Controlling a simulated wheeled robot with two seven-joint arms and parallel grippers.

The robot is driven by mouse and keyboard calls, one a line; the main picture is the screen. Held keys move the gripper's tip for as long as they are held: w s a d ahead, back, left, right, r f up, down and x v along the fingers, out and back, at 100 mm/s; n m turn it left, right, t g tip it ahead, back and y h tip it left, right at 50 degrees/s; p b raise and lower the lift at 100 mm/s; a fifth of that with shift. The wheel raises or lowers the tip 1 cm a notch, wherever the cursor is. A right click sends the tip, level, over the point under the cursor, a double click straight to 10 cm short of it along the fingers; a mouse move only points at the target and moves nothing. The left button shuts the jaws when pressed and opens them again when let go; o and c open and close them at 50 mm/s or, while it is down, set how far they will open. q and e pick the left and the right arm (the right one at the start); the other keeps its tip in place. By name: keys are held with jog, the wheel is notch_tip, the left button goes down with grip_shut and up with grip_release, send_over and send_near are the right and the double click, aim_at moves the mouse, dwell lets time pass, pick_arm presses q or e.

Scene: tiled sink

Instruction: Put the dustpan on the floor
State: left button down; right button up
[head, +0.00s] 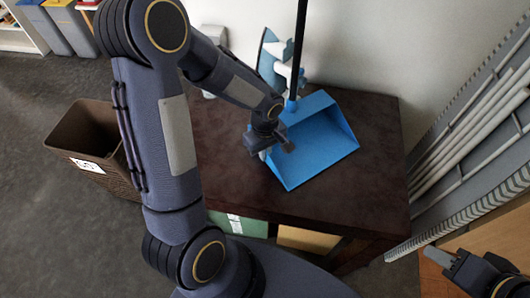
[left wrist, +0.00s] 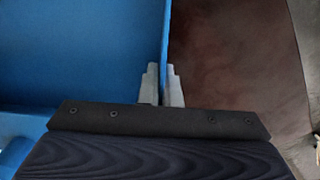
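The blue dustpan (head: 325,140) rests on the dark brown tabletop, its open side facing down and right in the head view. A long black handle (head: 299,45) rises from its back. My left gripper (head: 280,146) is at the dustpan's left side wall. In the left wrist view, its grey fingers (left wrist: 163,85) lie on either side of the thin edge of the blue dustpan wall (left wrist: 90,50), close together on it. My right gripper (head: 440,257) is at the lower right of the head view, apart from the dustpan. One grey finger shows; its opening is unclear.
The dark brown table (head: 375,180) stands against a pale wall. A brown basket (head: 85,140) stands on the grey floor (head: 45,220) left of it. Blue and white items (head: 275,60) sit behind the dustpan. A grey slatted rack (head: 470,140) stands at the right.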

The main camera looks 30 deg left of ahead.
pick_arm(q)
jog(key=shift+f, duration=0.25)
jog(key=shift+f, duration=0.15)
jog(key=c, duration=1.6)
grip_release()
jog(key=shift+c, duration=0.2)
